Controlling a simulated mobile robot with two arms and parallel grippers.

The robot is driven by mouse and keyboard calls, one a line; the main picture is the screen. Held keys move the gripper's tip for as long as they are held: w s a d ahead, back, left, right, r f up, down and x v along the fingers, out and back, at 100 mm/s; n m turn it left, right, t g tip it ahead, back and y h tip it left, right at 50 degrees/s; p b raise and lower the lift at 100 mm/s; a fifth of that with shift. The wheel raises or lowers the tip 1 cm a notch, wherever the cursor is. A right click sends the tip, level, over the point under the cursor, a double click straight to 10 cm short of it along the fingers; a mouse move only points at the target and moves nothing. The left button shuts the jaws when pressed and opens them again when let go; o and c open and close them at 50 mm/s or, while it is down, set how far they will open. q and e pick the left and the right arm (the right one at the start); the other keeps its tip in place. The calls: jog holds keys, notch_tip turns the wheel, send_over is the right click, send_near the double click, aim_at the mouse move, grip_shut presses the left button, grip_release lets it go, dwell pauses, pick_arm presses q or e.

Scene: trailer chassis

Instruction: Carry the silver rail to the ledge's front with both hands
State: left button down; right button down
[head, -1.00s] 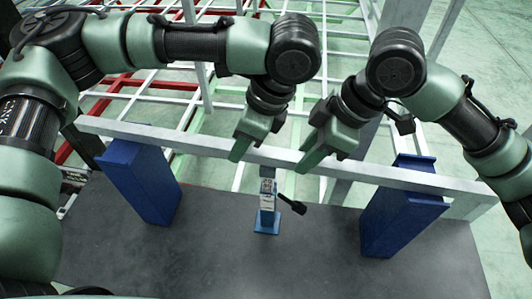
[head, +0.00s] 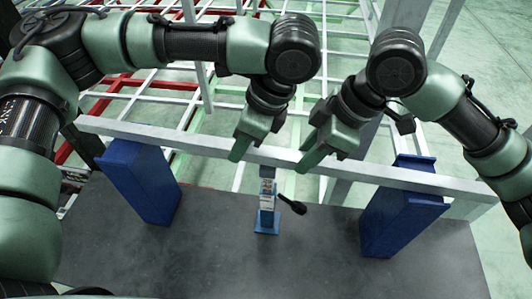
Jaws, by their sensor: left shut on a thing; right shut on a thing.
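The silver rail (head: 390,174) is a long, straight pale bar that runs across the head view from upper left to lower right. It lies over two blue stands near its ends. My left gripper (head: 240,152) is shut on the rail left of its middle. My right gripper (head: 308,164) is shut on the rail just right of its middle. The fingers partly hide the rail where they grip. The dark grey ledge (head: 230,262) spreads below and in front of the rail.
The left blue stand (head: 143,185) and right blue stand (head: 402,210) rise from the ledge. A small blue-based clamp (head: 267,222) with a black handle stands between them, under the rail. A frame of white, red and green bars (head: 345,45) fills the space behind.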

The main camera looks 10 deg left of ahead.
pick_arm(q)
jog(key=shift+r, duration=0.2)
pick_arm(e)
jog(key=shift+r, duration=0.25)
